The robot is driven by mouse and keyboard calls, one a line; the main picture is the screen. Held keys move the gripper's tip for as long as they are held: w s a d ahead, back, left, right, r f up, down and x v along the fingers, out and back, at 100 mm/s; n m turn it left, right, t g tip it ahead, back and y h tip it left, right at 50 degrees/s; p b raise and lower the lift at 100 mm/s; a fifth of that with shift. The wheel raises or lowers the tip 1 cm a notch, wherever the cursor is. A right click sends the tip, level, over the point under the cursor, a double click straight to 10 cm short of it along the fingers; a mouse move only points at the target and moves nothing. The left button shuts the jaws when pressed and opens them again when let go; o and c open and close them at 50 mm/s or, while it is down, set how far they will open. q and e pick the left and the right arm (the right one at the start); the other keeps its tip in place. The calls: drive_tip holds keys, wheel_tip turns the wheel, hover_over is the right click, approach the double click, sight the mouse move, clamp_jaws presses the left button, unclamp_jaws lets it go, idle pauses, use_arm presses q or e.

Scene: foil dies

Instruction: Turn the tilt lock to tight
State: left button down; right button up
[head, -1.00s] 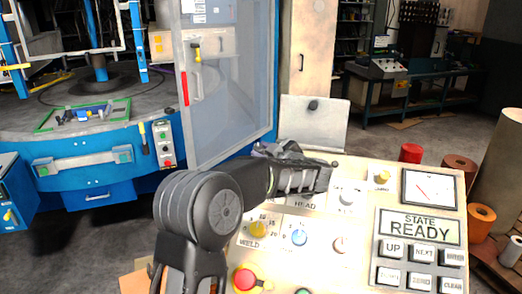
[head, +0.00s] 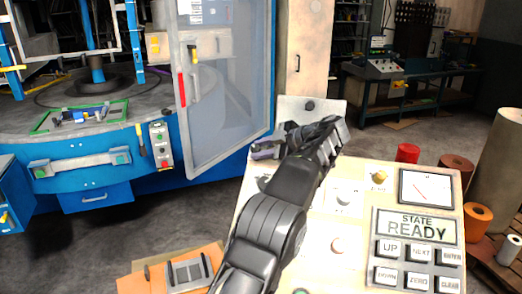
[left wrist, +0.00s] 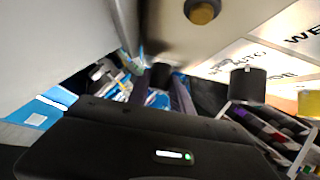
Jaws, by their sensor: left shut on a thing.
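The control console (head: 445,270) stands in front of me, with a pale upright plate (head: 335,113) at its back edge carrying a dark round knob (head: 310,105). My left gripper (head: 264,151) is at the console's far left corner, its hand tilted over the edge. In the left wrist view its two purplish-grey fingers are closed around a small dark piece, which I take to be the tilt lock (left wrist: 161,75). Most of it is hidden between the fingers, and no tight mark is readable. My right gripper is in neither view.
The panel carries a yellow knob (head: 379,177), a gauge (head: 428,188), a READY display (head: 416,226) and several buttons. A clear door (head: 225,90) stands close left of the hand. A red cylinder (head: 407,153) is behind the console.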

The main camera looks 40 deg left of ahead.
use_arm(q)
drive_tip(key=shift+a+r, duration=0.1)
drive_tip(key=c, duration=1.1)
unclamp_jaws()
drive_tip(key=shift+c, duration=0.2)
drive_tip(key=shift+v, duration=2.65)
drive_tip(key=shift+s+d+r, duration=0.1)
drive_tip(key=shift+d, duration=0.3)
drive_tip(key=shift+v, duration=0.85)
